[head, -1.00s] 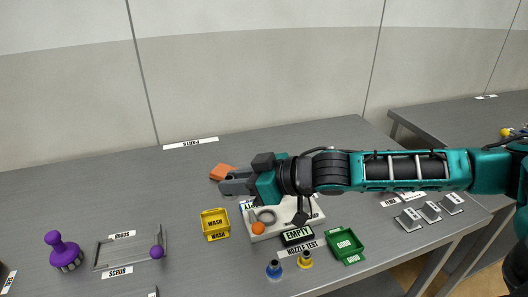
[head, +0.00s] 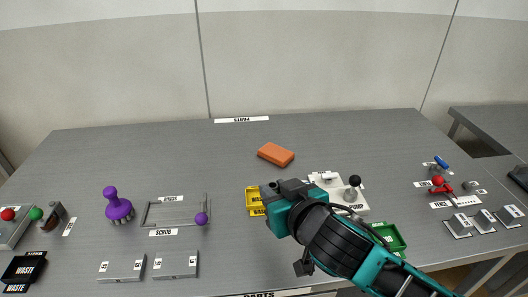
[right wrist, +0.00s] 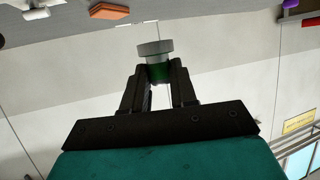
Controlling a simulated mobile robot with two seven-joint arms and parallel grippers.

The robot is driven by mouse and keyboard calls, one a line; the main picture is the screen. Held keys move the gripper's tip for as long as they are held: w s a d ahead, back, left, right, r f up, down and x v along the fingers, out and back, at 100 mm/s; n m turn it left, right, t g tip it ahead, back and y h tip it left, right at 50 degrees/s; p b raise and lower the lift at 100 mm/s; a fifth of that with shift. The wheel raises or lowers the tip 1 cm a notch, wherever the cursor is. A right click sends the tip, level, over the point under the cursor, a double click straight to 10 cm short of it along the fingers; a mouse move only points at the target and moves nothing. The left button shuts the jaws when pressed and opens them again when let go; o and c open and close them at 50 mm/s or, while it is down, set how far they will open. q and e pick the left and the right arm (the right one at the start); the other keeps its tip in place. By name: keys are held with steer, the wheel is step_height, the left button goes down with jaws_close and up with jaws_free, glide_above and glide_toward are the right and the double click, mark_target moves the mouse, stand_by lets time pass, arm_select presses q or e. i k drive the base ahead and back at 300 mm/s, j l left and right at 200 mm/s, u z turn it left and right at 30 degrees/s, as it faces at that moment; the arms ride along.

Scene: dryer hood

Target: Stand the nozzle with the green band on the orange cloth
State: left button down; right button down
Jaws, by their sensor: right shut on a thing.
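The orange cloth (head: 276,154) lies folded, like a thick pad, on the grey table behind my right gripper in the head view. It also shows at the top of the right wrist view (right wrist: 109,11), apart from the gripper. My right gripper (head: 267,190) is in front of the cloth, over the area by the yellow tray. In the right wrist view its fingers (right wrist: 160,84) are shut on the nozzle with the green band (right wrist: 159,72), whose wide grey end sticks out past the fingertips. In the head view I cannot make out the nozzle. My left gripper is not in view.
The yellow wash tray (head: 254,203) is partly behind my right gripper. A white pump unit (head: 325,182) and a green tray (head: 390,238) stand to the right. A purple brush (head: 118,205) and scrub frame (head: 150,212) are left. The table around the cloth is clear.

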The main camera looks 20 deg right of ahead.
mark_target(286, 156)
steer(key=l+u, duration=0.2)
steer(key=u, duration=0.3)
steer(key=k+l+u, duration=0.1)
steer(key=u, duration=0.35)
steer(key=k+l+u, duration=0.35)
steer(key=k+u, duration=0.15)
steer(key=k, duration=0.15)
steer(key=k+l, duration=0.15)
steer(key=k, duration=0.15)
steer(key=k+l, duration=0.15)
steer(key=k, duration=0.15)
steer(key=u, duration=0.05)
